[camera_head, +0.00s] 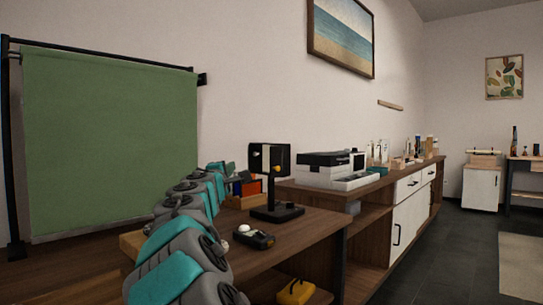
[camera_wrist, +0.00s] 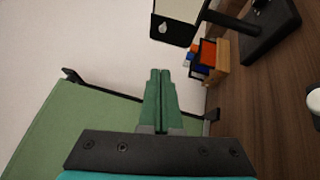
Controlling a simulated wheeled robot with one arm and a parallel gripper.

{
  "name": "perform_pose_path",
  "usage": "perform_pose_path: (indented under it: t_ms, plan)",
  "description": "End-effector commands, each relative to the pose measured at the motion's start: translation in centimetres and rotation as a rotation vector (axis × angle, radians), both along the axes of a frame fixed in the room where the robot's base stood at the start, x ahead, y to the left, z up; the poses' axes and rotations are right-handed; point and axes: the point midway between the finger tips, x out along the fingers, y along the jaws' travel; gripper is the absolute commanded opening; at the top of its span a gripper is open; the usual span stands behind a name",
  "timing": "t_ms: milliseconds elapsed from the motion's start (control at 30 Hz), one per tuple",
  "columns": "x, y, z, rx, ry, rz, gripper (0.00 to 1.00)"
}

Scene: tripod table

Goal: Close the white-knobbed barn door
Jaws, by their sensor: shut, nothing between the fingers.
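A small black lamp (camera_head: 270,158) with flat black flaps stands on a post and a black base (camera_head: 277,213) on the wooden table. In the wrist view, a dark flap (camera_wrist: 175,34) carries a white drop-shaped knob (camera_wrist: 163,28); I take this as the white-knobbed barn door. A pale panel (camera_wrist: 180,8) lies beside that flap. The flap's exact angle is hard to tell. My gripper (camera_wrist: 160,72) has green fingers, shut and empty, pointing toward the flap with a visible gap in the picture. In the head view my arm hides most of the gripper.
A green backdrop (camera_head: 110,135) hangs at left. A printer-like machine (camera_head: 332,168) sits on the cabinet at right.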

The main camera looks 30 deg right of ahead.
Motion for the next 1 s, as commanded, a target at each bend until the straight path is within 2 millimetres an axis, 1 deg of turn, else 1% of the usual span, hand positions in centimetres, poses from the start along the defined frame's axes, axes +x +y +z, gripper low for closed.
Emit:
perform_pose_path:
  t_ms: [67, 167, 700, 1000]
  plan:
    - [0.4, 0.2, -0.1, 0.002, 0.0, 0.003, 0.0]
    - [1.0, -0.3, -0.2, 0.004, 0.003, 0.003, 0.0]
    - [5.9, -4.0, 0.8, 0.004, 0.001, 0.002, 0.0]
    - [8.3, -6.1, 1.3, 0.004, 0.001, 0.001, 0.0]
